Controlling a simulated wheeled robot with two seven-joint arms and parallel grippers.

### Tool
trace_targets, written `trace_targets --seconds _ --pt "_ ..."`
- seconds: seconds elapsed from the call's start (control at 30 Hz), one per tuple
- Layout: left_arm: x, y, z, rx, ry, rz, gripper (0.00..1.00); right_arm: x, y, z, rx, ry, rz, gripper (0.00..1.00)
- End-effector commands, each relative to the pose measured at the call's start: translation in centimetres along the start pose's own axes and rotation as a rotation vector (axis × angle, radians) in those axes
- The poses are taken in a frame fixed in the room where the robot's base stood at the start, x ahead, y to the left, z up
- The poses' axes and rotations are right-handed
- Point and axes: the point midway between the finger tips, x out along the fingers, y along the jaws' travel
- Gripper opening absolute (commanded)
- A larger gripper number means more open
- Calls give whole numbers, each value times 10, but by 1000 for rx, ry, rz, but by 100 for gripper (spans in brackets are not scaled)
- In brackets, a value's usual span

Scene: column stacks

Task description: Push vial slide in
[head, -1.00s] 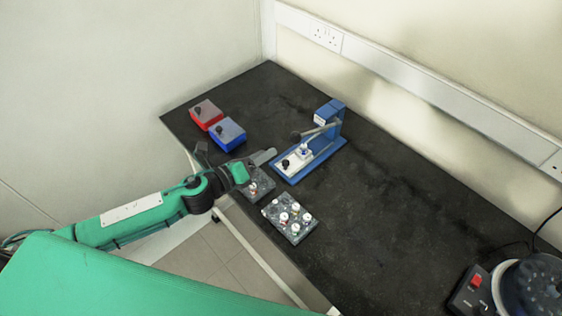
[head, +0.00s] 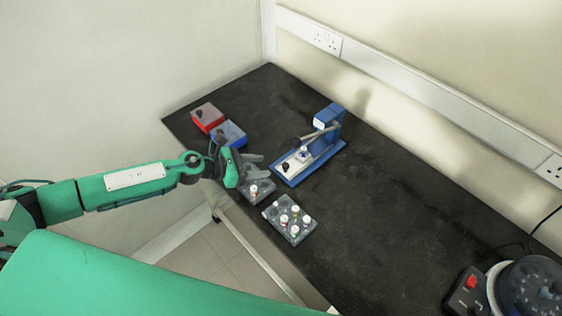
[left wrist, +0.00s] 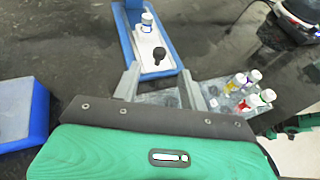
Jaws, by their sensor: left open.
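The white vial slide (head: 294,163) sits on the blue base of the press (head: 328,156), its black knob (head: 286,166) at the near end. A white-capped vial (head: 303,155) stands upright on the slide toward the lever. In the left wrist view the slide (left wrist: 150,38), vial (left wrist: 147,22) and knob (left wrist: 159,54) show ahead of the fingers. My left gripper (head: 261,164) is open and empty, left of the knob and apart from it. In the left wrist view its fingers (left wrist: 160,74) are spread, with the knob beyond the gap. My right gripper is out of view.
A rack (head: 269,186) with a vial is partly hidden by my left gripper. A rack of several vials (head: 300,223) lies nearer. Red (head: 206,124) and blue (head: 240,137) boxes stand at the left. A round dark machine (head: 530,290) is at lower right. The table's middle right is clear.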

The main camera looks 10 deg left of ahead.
Motion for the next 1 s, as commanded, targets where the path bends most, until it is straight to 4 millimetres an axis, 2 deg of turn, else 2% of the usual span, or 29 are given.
trace_targets --seconds 0.2,0.43,0.6,0.93,1.0 --pt "37 1 3 -2 -3 2 43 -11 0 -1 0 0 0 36" --pt "66 0 1 -2 -3 1 43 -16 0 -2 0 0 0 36" --pt "77 0 1 -2 -3 2 43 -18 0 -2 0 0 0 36" --pt "79 0 0 -1 -2 2 43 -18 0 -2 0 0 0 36" --pt "79 0 0 -1 -2 2 29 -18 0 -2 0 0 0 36"
